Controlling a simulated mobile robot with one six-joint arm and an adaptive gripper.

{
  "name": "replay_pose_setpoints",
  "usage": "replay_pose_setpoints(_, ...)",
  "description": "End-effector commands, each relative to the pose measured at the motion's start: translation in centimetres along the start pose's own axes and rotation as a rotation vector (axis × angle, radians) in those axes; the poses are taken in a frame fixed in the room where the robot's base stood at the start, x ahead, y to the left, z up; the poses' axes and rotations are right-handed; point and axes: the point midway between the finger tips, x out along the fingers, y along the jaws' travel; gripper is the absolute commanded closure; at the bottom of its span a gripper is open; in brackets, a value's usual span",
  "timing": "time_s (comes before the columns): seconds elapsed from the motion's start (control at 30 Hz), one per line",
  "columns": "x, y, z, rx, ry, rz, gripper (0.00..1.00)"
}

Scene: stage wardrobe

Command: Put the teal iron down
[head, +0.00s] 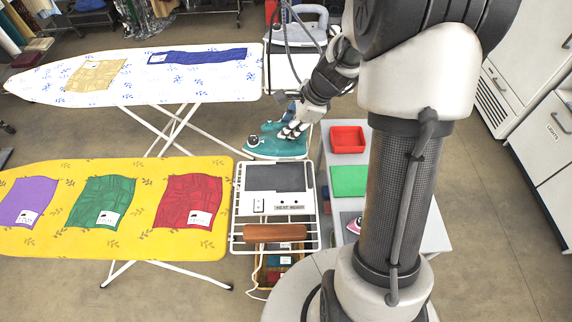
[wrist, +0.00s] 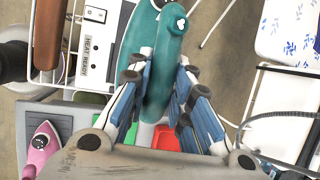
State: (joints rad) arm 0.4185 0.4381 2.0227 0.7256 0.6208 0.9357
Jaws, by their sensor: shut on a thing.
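The teal iron (head: 277,147) is in my gripper (head: 292,130), beyond the far end of the white wire rest (head: 237,215) and right of the ironing boards. The wire rest has a dark pad and a label that seems to read "HEAT READY" (head: 289,207).
The yellow ironing board (head: 145,222) bears purple, green and red cloths. The white board (head: 40,82) bears tan and blue ones. A grey table (head: 425,235) holds a red tray (head: 348,139), a green mat (head: 348,181) and a pink iron (wrist: 41,147). A grey iron (head: 298,32) stands behind.

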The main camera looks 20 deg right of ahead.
Motion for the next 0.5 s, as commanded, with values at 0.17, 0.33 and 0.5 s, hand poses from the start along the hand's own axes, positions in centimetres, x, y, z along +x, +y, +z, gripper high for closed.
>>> replay_pose_setpoints(0.17, 4.8, 1.1, -1.9, 0.0, -0.001, 0.003, 1.0)
replay_pose_setpoints(0.33, 8.0, 1.7, -3.3, -0.002, -0.001, 0.002, 1.0)
replay_pose_setpoints(0.5, 9.4, 1.9, -3.9, -0.003, -0.001, 0.0, 1.0)
